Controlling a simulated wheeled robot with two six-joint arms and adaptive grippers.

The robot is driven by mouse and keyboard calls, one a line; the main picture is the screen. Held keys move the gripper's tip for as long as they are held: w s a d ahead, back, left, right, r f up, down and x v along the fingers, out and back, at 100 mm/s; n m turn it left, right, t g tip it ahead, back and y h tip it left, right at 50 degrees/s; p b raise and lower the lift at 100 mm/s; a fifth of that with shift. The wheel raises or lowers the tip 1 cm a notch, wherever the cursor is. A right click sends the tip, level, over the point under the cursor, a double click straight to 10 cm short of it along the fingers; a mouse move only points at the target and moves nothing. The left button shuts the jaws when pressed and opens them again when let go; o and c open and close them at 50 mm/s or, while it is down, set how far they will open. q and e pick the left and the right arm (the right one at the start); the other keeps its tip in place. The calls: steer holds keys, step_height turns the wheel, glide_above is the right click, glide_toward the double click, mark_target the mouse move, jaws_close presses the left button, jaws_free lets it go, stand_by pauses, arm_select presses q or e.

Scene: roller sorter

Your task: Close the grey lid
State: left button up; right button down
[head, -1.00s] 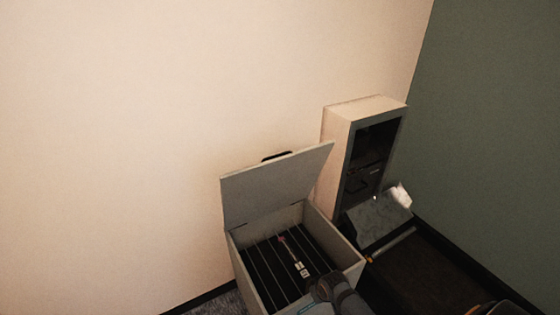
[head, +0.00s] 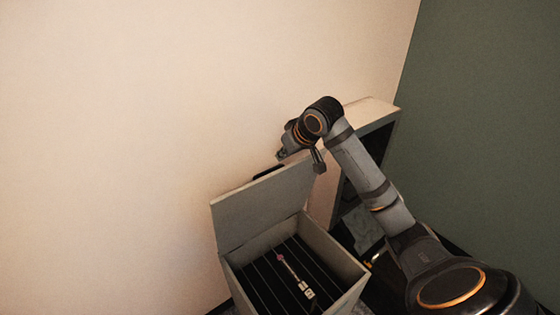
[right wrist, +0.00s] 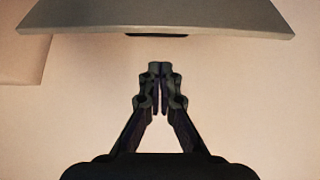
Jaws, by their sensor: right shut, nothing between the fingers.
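The grey lid (head: 262,208) stands open, upright and tilted back, hinged on the grey box (head: 342,287). A black handle (head: 268,173) shows at its top edge. In the right wrist view the lid (right wrist: 155,16) spans the top, with the handle (right wrist: 157,35) under its edge. My right gripper (head: 283,154) is beside the lid's top edge, near the handle. In the right wrist view its fingers (right wrist: 158,70) are together and empty, with a visible gap below the handle. My left gripper is not in view.
Inside the box, a slim item with white labels (head: 303,287) lies across dark slats (head: 268,282). A pale cabinet (head: 378,112) with a dark opening stands to the right, partly behind my right arm. The pale wall (head: 120,120) is close behind the lid.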

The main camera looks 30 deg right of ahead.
mark_target(276, 175)
steer(key=p+x, duration=0.2)
steer(key=x, duration=0.7)
steer(key=shift+a, duration=0.15)
steer(key=s, duration=0.1)
steer(key=s+p, duration=0.1)
steer(key=s+f, duration=0.1)
steer(key=shift+s+d, duration=0.25)
steer(key=shift+d, duration=0.05)
steer(key=shift+s, duration=0.35)
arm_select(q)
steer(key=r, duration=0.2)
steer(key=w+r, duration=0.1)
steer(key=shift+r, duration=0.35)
arm_select(e)
steer(key=shift+w+a+f, duration=0.1)
steer(key=shift+w, duration=0.05)
